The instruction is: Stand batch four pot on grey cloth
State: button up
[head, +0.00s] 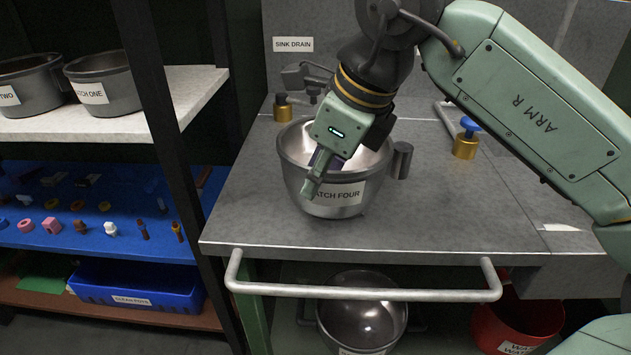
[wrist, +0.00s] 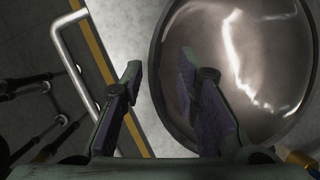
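The batch four pot (head: 325,200) is a round metal pot with a white label, standing upright on the grey counter. My gripper (head: 318,180) is over its near rim, pointing down. In the wrist view the gripper (wrist: 160,66) is open, with one finger outside the pot (wrist: 240,60) and the other over its inside. The rim runs between the fingers. Whether either finger touches it I cannot tell. I cannot make out a grey cloth in either view.
A metal rail (head: 360,293) runs along the counter's front. Brass fittings (head: 283,108) stand behind the pot, with a blue-topped one (head: 466,138) to the right. Another pot (head: 362,315) sits below. Shelves at left hold the batch one pot (head: 105,85). The counter right of the pot has room.

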jog(key=v, duration=0.9)
jog(key=shift+r, duration=0.3)
jog(key=shift+s+d+f, duration=0.1)
jog(key=shift+s, duration=0.05)
